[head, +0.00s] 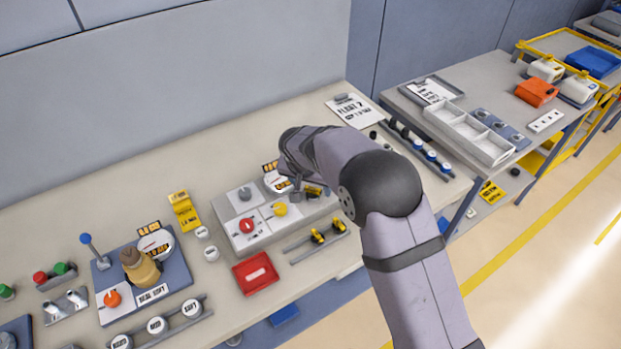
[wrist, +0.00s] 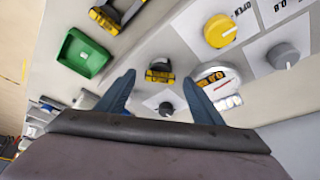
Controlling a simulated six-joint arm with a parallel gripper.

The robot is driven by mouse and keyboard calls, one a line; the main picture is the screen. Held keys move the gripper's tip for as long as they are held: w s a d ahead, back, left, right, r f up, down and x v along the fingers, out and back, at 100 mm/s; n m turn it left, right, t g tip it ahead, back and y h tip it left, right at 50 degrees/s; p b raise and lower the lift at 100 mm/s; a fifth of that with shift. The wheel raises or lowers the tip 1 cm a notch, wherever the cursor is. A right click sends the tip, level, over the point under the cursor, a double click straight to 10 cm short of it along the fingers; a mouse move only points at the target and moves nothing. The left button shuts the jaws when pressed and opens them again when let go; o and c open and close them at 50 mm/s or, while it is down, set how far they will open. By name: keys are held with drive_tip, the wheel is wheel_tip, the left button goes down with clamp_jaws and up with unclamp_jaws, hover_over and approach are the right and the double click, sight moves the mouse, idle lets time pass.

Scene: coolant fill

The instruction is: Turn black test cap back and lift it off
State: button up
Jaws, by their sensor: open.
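A black round cap (wrist: 166,107), which I take for the test cap, sits on a white card on the grey panel (head: 240,250). In the wrist view it shows between my fingers, nearer the wrist than their tips. My gripper (wrist: 159,78) is open, with one finger on each side of the cap in that view; contact cannot be made out. A yellow and black piece (wrist: 160,72) lies beyond the cap, between the fingertips. In the head view my gripper (head: 297,193) is over the panel's right part, and my arm hides the cap.
On the panel are a gauge (wrist: 217,80), a yellow knob (wrist: 220,32), a grey knob (wrist: 283,57) and a red knob (head: 247,226). A green tray (wrist: 85,53) and a rail with yellow-black pieces (head: 318,237) are nearby. A red tray (head: 256,273) lies in front.

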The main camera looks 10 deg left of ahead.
drive_tip(key=shift+w+f, duration=0.15)
drive_tip(key=shift+f, duration=0.2)
drive_tip(key=c, duration=1)
drive_tip(key=o, duration=0.4)
drive_tip(key=shift+c, duration=0.2)
drive_tip(key=c, duration=0.3)
drive_tip(key=shift+d, duration=0.1)
drive_tip(key=shift+r+n+y+p, duration=0.1)
drive_tip(key=shift+n+y+p, duration=0.4)
drive_tip(key=shift+n, duration=0.5)
drive_tip(key=shift+n+p, duration=0.55)
drive_tip(key=shift+n, duration=0.05)
